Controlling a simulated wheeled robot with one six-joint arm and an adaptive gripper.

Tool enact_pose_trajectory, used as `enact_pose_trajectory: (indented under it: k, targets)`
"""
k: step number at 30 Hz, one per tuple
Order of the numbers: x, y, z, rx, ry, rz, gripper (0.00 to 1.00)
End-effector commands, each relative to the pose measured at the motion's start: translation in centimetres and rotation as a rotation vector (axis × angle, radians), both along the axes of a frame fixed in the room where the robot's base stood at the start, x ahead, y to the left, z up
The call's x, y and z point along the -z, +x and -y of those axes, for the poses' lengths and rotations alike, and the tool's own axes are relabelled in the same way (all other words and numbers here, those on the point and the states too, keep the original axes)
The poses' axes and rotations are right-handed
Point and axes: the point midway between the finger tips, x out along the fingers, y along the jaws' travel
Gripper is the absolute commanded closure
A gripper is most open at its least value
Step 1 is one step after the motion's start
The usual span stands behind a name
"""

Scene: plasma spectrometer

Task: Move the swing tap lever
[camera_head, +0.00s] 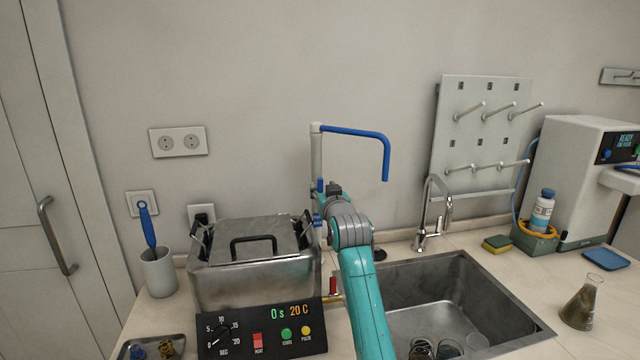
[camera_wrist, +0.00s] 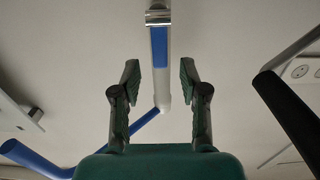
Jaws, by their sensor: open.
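The swing tap is a pale upright column (camera_head: 316,155) with a bent blue spout (camera_head: 355,131) at its top, standing behind the sink's left edge. In the wrist view, which is upside down, a flat blue lever (camera_wrist: 159,47) runs along the column below a metal fitting (camera_wrist: 158,18). My gripper (camera_wrist: 159,72) is open, with one green fingertip on each side of the column. Gaps show on both sides and nothing is held. How far the lever lies in depth from the fingertips, I cannot tell. In the head view, my arm hides the tap's lower part.
A lidded metal bath (camera_head: 215,280) with a control panel (camera_head: 262,328) stands left of my arm. The sink (camera_head: 500,300) is on the right, with a chrome faucet (camera_head: 432,215) and a pegboard (camera_head: 480,135) behind it. A dark bar (camera_wrist: 292,115) stands to the right in the wrist view.

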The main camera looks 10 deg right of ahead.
Motion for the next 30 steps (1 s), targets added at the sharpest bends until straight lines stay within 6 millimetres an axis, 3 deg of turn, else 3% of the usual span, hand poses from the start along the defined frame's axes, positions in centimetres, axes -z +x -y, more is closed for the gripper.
enact_pose_trajectory:
  k: [9,23,28,30]
  targets:
    - [-0.1,3.9,0.0,0.000,0.000,0.000,0.56]
    - [0.0,4.7,0.0,0.000,0.000,0.000,0.56]
    - [0.0,4.7,0.0,0.000,0.000,0.000,0.99]
    - [0.0,4.7,0.0,0.000,0.000,0.000,1.00]
